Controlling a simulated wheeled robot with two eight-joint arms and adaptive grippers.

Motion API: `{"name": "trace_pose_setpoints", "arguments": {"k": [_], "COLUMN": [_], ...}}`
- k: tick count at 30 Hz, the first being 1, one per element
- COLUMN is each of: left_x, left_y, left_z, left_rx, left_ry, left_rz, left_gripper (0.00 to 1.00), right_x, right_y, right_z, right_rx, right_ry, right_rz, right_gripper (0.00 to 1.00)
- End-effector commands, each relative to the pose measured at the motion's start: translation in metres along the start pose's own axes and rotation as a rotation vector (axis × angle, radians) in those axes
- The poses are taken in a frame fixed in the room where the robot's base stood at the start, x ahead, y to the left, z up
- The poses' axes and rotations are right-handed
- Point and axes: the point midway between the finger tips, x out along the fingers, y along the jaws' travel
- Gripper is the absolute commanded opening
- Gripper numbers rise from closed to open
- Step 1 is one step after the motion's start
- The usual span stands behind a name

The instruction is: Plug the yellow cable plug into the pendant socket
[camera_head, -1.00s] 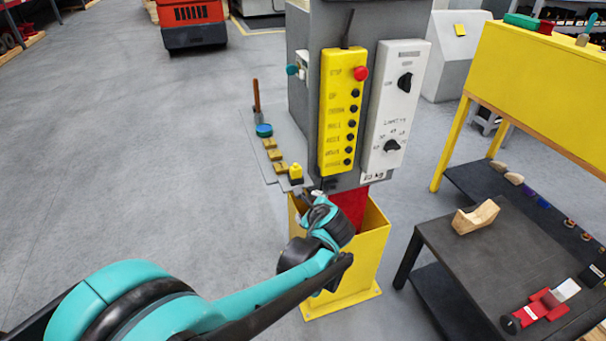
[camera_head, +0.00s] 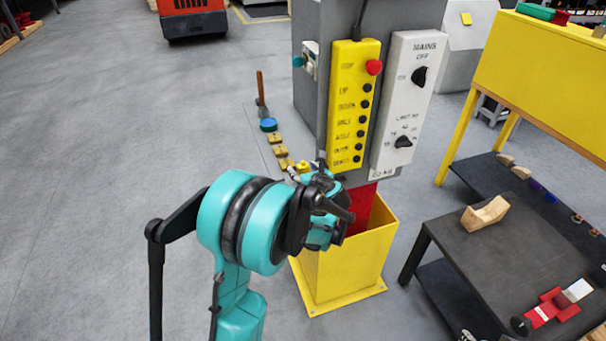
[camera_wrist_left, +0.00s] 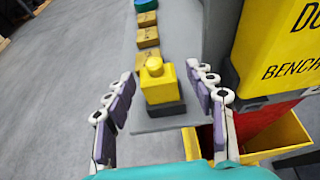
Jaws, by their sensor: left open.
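The yellow cable plug (camera_wrist_left: 158,87), a block with a round knob on top, stands upright on a dark base on the grey shelf. In the head view only a small part of the plug (camera_head: 303,166) shows behind my wrist. My left gripper (camera_wrist_left: 158,74) is open, with one finger on each side of the plug and visible gaps between. The yellow pendant (camera_head: 355,105) with a red stop button and several black buttons hangs on the grey cabinet just right of my wrist. I cannot make out its socket. My right gripper is in neither view.
Several small yellow-brown blocks (camera_head: 277,139), a blue round piece (camera_head: 268,125) and an upright brown handle (camera_head: 260,85) line the shelf behind the plug. A white mains panel (camera_head: 408,95) is right of the pendant. A yellow bin (camera_head: 345,270) stands below. Floor at left is clear.

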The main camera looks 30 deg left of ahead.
Motion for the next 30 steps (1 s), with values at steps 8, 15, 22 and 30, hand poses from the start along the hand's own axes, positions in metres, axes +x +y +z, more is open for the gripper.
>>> {"name": "trace_pose_setpoints", "arguments": {"k": [8, 15, 22, 30], "left_x": [0.006, 0.005, 0.005, -0.012], "left_y": [0.000, 0.000, 0.000, 0.000], "left_z": [0.001, 0.001, 0.002, 0.042], "left_rx": [0.000, 0.000, -0.001, 0.000], "left_ry": [0.000, 0.000, 0.001, 0.000], "left_rz": [-0.001, -0.001, -0.001, -0.001], "left_gripper": [0.50, 0.01, 0.00, 0.00], "right_x": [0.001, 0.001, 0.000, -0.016], "right_y": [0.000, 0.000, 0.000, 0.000], "right_z": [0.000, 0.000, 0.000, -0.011], "right_rx": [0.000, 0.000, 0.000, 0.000], "right_ry": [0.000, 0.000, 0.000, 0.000], "right_rz": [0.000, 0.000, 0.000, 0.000], "right_gripper": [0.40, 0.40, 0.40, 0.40]}}
